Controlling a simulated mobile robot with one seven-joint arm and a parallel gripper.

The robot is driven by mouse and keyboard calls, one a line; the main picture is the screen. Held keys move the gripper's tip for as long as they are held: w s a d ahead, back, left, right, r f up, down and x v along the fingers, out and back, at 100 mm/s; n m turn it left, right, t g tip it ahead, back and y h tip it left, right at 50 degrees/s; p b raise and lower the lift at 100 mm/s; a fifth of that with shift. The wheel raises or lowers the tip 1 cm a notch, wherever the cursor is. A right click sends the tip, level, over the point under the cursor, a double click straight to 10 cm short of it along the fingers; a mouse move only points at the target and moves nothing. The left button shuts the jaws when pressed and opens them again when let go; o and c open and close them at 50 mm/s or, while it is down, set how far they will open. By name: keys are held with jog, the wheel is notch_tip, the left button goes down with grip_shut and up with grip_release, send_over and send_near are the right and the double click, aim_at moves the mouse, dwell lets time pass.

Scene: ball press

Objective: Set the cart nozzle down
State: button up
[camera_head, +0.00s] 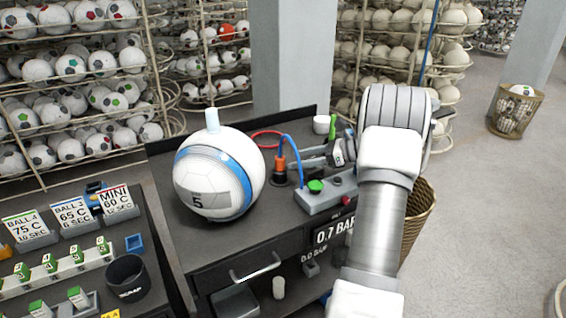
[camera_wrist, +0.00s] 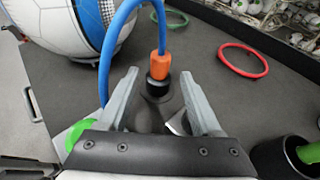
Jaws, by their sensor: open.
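The cart nozzle (camera_head: 280,163) is orange with a blue hose running up from it. It stands upright in a small black holder (camera_head: 280,178) on the dark cart top. In the wrist view the orange nozzle (camera_wrist: 160,67) sits in its black holder (camera_wrist: 158,86), between and slightly beyond the fingertips. My gripper (camera_wrist: 159,76) is open, with a finger on each side and visible gaps to the nozzle. In the head view my gripper (camera_head: 300,160) reaches in from the right, just beside the nozzle. The blue hose arches over the left finger in the wrist view.
A white ball (camera_head: 218,180) with a blue band and a pale piece on top stands left of the nozzle. A control box (camera_head: 325,194) with green and red buttons is in front. A red ring (camera_wrist: 243,58) lies behind. A dark cup (camera_wrist: 284,160) is at right.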

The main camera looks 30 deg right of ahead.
jog(key=shift+v, duration=1.3)
